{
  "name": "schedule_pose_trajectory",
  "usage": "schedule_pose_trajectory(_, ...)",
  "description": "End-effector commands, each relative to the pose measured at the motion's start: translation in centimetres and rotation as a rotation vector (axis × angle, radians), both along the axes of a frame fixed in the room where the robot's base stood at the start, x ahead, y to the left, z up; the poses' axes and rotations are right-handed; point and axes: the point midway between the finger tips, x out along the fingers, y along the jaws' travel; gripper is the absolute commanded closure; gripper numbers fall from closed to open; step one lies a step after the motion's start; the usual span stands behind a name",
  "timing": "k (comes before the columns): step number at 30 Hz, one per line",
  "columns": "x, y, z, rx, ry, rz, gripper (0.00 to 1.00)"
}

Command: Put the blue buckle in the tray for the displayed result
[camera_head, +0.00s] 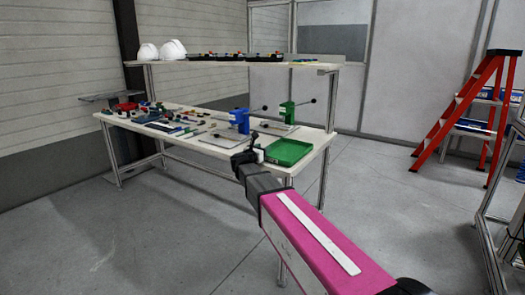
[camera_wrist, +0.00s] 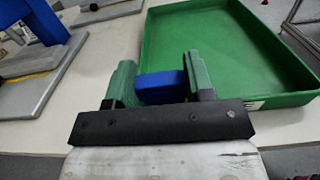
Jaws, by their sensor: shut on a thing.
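My gripper (camera_wrist: 160,88) is shut on the blue buckle (camera_wrist: 161,84), which sits between the two green finger pads in the wrist view. A green tray (camera_wrist: 262,73) lies just beyond and to the right of my fingers. In the head view the green tray (camera_head: 308,148) stands at the near right end of the table, and my gripper (camera_head: 246,152) is close to its left side. The buckle cannot be made out in the head view. The tray floor that shows is empty.
A blue press (camera_head: 240,120) and a green press (camera_head: 287,112) stand on the table (camera_head: 203,147) behind the tray. Many small parts lie at the left end. A raised shelf (camera_head: 220,63) holds white helmets (camera_head: 172,49) and dark bins. A red ladder (camera_head: 470,105) stands at right.

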Motion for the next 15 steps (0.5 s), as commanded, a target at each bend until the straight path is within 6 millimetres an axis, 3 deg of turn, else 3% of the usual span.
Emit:
schedule_pose_trajectory(5, 0.01, 0.01, -0.26, 0.0, 0.0, 0.0, 0.78)
schedule_pose_trajectory(6, 0.01, 0.01, -0.24, 0.0, 0.0, 0.0, 0.42)
schedule_pose_trajectory(8, 0.01, 0.01, -0.22, 0.0, 0.0, 0.0, 0.26)
schedule_pose_trajectory(15, 0.0, 0.0, -0.21, 0.0, 0.0, 0.0, 0.26)
